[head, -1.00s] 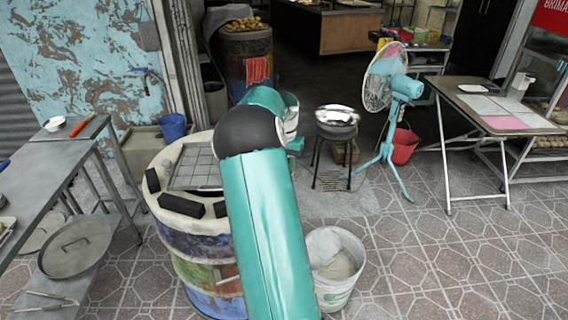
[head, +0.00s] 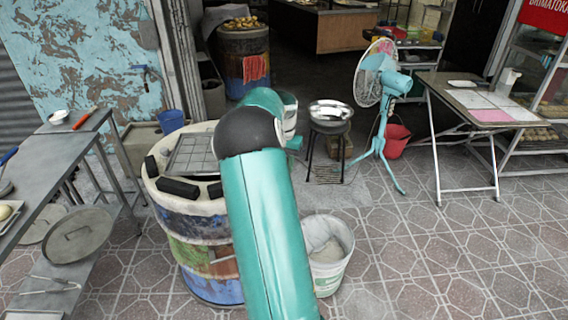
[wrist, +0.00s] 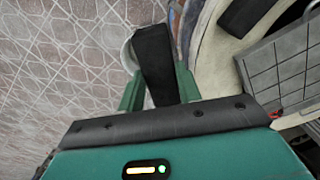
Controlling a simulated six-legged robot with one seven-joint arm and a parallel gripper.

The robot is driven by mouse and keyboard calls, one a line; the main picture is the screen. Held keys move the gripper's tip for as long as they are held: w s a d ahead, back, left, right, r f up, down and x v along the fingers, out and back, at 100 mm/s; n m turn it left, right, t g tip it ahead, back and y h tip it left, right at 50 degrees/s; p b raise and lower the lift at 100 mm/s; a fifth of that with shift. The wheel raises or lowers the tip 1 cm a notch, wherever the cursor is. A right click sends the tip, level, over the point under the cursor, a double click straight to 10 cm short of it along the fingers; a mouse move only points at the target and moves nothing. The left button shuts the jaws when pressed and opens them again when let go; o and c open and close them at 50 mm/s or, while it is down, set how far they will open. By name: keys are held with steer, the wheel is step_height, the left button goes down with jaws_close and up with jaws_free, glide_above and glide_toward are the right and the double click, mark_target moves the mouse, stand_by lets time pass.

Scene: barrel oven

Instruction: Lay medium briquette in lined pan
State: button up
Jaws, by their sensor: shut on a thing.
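My gripper (wrist: 158,88) is shut on a black briquette (wrist: 154,55), a dark block between its two green fingers in the wrist view. The held briquette is clear of the barrel's rim, to its left in that view. In the head view my teal arm hides the gripper and this briquette. A shiny metal pan (head: 330,108) stands on a dark stand right of my arm. I cannot tell from here whether it has a lining. Other black briquettes lie on the barrel rim, one at the front (head: 178,187), and one shows in the wrist view (wrist: 246,14).
The painted barrel oven (head: 195,235) has a metal grate (head: 192,155) on top. A white bucket (head: 328,262) stands on the floor right of my arm. A teal fan (head: 385,100) and red bucket (head: 396,145) are beyond the pan. A metal table (head: 40,165) is at left. Tiled floor is clear at front right.

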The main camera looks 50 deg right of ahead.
steer(key=w+a+f+n, duration=0.4)
steer(key=a+f+n, duration=0.1)
steer(key=a, duration=1.1)
steer(key=w+a+f+n, duration=0.4)
steer(key=a+f, duration=0.2)
steer(key=a, duration=1)
steer(key=w+a+f+n, duration=0.5)
steer(key=a+f, duration=0.1)
steer(key=a, duration=1.1)
steer(key=shift+f+n, duration=0.3)
steer(key=shift+f, duration=0.05)
steer(key=shift+w, duration=0.1)
